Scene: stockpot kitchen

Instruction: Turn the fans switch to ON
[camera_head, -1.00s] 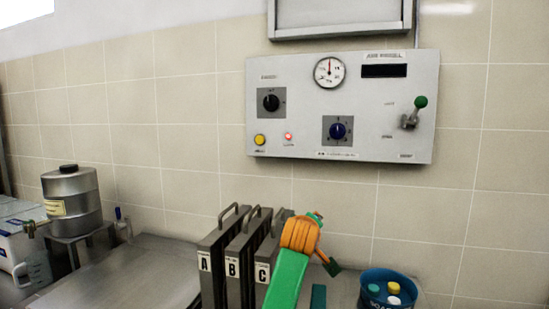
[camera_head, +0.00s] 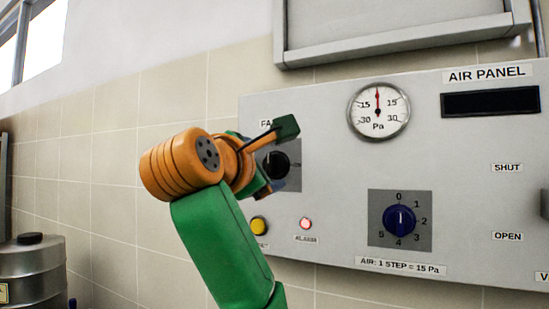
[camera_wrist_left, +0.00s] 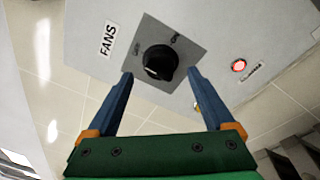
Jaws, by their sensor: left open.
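The fans switch is a black round knob (camera_head: 281,163) on a grey square plate at the left of the air panel. My left gripper (camera_head: 264,182) is in front of it and hides part of the knob, its plate and the FANS label. In the left wrist view the knob (camera_wrist_left: 158,62) shows whole, with FANS beside the plate and small OFF and ON marks on it. The knob's setting is too unclear to tell. The open blue fingers of my left gripper (camera_wrist_left: 161,74) have their tips on either side of the knob's near edge. My right gripper is out of view.
The panel (camera_head: 330,240) also holds a gauge (camera_head: 378,110), a blue dial (camera_head: 399,219), a yellow button (camera_head: 259,225) and a lit red alarm lamp (camera_head: 305,223). A metal frame (camera_head: 400,40) hangs above. A steel canister (camera_head: 32,270) stands at lower left.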

